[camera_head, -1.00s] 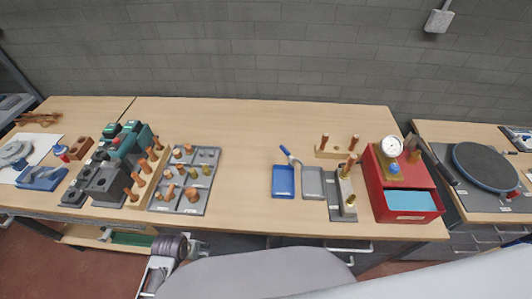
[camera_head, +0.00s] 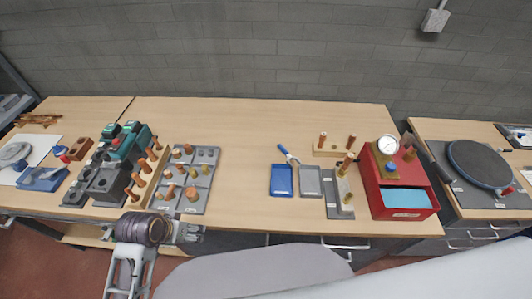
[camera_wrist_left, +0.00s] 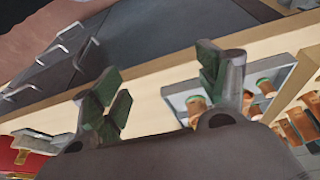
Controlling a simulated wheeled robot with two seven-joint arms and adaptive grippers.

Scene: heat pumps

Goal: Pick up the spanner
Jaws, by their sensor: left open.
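A small tool with a blue handle (camera_head: 287,152), which looks like the spanner, lies on the table behind a blue tray (camera_head: 282,181). It is too small to make out its jaw ends. My left gripper (camera_head: 198,235) is at the table's front edge, in front of the grey block tray and well to the left of the tool. In the left wrist view its two fingers (camera_wrist_left: 156,82) are spread apart with nothing between them. The tool cannot be made out in that view. My right gripper is not in view.
A grey tray with copper fittings (camera_head: 195,200) stands just behind my left gripper. A grey tray (camera_head: 310,182) and a red box (camera_head: 386,204) with a dial gauge (camera_head: 387,145) stand to the right. The table between the fittings and the blue tray is clear.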

